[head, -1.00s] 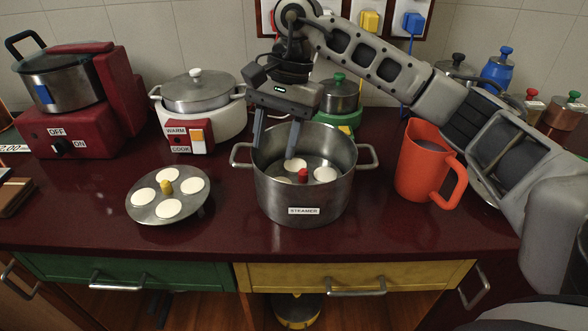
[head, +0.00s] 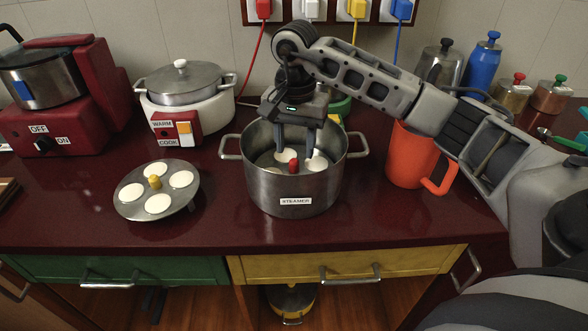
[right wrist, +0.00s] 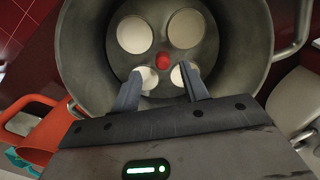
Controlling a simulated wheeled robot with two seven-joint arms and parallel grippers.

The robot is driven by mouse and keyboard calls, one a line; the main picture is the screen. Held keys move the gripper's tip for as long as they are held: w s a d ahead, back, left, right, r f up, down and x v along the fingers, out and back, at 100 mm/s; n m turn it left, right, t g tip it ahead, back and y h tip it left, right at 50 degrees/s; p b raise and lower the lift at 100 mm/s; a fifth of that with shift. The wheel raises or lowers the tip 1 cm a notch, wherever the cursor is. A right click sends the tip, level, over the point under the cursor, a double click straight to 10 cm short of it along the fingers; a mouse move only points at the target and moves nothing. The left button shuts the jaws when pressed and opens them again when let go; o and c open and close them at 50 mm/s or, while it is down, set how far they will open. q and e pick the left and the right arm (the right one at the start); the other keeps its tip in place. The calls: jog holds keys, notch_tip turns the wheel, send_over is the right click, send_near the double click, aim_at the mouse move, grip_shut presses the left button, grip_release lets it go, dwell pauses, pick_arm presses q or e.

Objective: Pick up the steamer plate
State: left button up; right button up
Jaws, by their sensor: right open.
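The steamer pot (head: 297,190), a steel pot labelled STEAMER, stands on the counter. A round metal plate (right wrist: 161,36) with a red knob (head: 293,165) and several white discs lies inside it. My right gripper (head: 296,150) points down into the pot's mouth, open and empty, its fingers to either side above the knob. In the right wrist view the knob (right wrist: 162,61) shows just beyond and between the fingertips, apart from them. A second metal plate (head: 140,190) with a yellow knob (head: 155,182) and white discs lies on the counter left of the pot. My left gripper is out of view.
An orange pitcher (head: 408,160) stands right of the pot, under my right arm. A white cooker (head: 190,110) with a lidded pot is behind left, and a red cooker (head: 60,125) is far left. The counter front (head: 240,225) is clear.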

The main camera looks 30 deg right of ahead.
aim_at(294, 161)
jog(key=f, duration=0.4)
jog(key=shift+w+f+p, duration=0.2)
jog(key=shift+f+p, duration=0.1)
jog(key=shift+p, duration=0.1)
jog(key=shift+c, duration=0.4)
grip_shut()
jog(key=shift+r, duration=0.15)
